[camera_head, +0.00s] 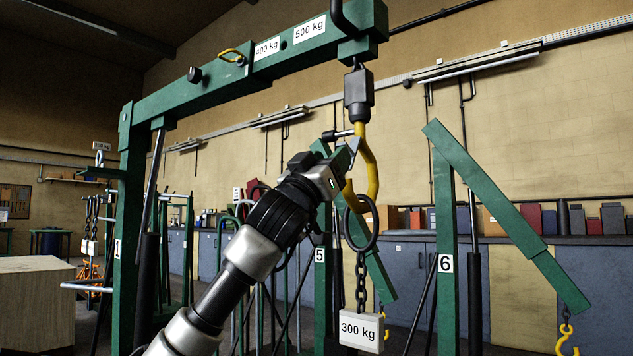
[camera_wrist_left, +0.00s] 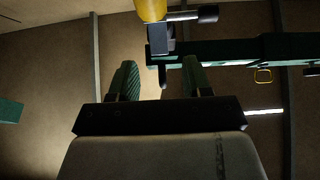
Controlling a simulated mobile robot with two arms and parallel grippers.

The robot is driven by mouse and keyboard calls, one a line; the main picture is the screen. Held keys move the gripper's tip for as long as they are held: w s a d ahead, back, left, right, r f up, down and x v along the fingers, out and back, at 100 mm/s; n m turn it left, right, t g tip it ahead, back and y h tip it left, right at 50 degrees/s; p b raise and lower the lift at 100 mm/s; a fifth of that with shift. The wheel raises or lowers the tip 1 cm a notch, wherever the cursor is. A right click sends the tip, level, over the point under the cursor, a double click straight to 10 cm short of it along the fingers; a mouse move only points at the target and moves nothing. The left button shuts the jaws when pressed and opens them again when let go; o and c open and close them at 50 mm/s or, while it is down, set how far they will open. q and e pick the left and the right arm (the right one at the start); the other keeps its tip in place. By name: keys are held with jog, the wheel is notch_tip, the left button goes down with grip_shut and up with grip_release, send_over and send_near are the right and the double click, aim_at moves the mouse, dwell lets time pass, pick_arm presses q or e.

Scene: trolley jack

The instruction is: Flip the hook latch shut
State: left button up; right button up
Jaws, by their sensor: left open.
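A yellow hook (camera_head: 371,175) hangs from a black swivel block (camera_head: 358,92) under the green boom. A short rod with a dark knob (camera_head: 330,136) sticks out to the left near the hook's top; the wrist view also shows this knob (camera_wrist_left: 207,14) beside the yellow hook (camera_wrist_left: 151,9). The latch flap is not clearly distinguishable; my gripper covers part of the hook's opening. My left gripper (camera_head: 347,156) is at the hook's left side, just below the rod. In the wrist view its fingers (camera_wrist_left: 158,80) are apart with nothing between them. Contact cannot be told.
A dark ring (camera_head: 347,238) hangs in the hook, with a chain (camera_head: 362,280) and a 300 kg weight (camera_head: 362,330) below. The green boom (camera_head: 240,75) runs overhead. Other green cranes (camera_head: 446,250) stand behind. A wooden block (camera_head: 36,305) is at lower left.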

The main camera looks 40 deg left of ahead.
pick_arm(q)
jog(key=v, duration=0.5)
jog(key=shift+s+f+b, duration=0.15)
jog(key=shift+s+b, duration=0.05)
jog(key=shift+b, duration=0.15)
